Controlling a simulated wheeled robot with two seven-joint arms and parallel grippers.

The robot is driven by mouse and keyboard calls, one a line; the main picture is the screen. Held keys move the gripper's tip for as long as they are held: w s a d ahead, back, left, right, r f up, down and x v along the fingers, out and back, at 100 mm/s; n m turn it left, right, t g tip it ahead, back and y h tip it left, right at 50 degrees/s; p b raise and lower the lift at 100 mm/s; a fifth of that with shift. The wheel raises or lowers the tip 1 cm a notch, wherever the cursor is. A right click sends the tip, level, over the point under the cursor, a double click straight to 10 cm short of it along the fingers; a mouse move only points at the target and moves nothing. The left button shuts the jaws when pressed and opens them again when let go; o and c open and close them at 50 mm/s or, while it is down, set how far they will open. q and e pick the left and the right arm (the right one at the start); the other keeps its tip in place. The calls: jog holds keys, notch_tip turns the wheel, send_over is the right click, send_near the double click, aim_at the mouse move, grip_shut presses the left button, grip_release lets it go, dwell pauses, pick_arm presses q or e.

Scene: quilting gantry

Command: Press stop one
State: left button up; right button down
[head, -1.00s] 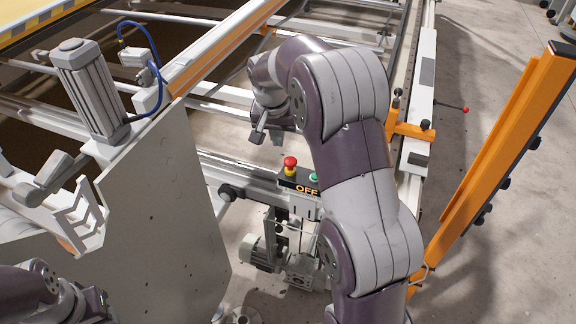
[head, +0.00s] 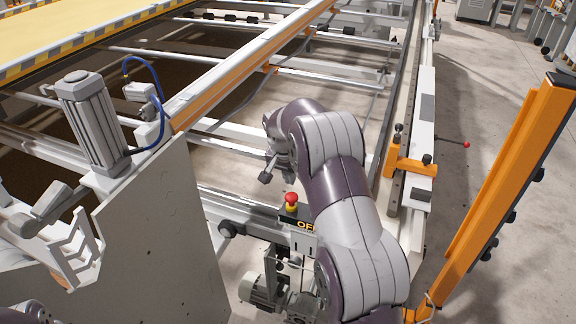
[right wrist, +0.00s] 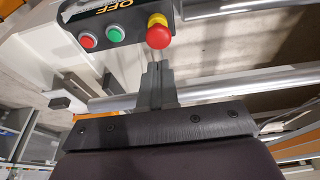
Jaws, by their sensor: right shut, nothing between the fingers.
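The red mushroom stop button (head: 291,198) with a yellow collar stands on a black control box marked OFF (head: 299,222). In the right wrist view the red button (right wrist: 158,36) is at the top centre, beside a green button (right wrist: 115,34) and a flat red button (right wrist: 87,41). My right gripper (head: 267,177) is above and to the left of the stop button in the head view. In the right wrist view its shut, empty fingers (right wrist: 158,68) point toward the button, with a small gap in the picture. My left gripper is out of view.
A grey metal side plate (head: 160,235) stands left of the control box. A motor (head: 262,290) sits below it. Rails of the gantry frame run behind. An orange post (head: 510,190) stands at the right, with bare floor around it.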

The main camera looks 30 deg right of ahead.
aim_at(291, 197)
jog(key=x, duration=0.5)
jog(key=shift+s+a+f, duration=0.3)
jog(key=shift+a+f, duration=0.05)
jog(key=shift+s+f+b, duration=0.1)
jog(key=shift+f+b, duration=0.5)
jog(key=shift+f, duration=0.4)
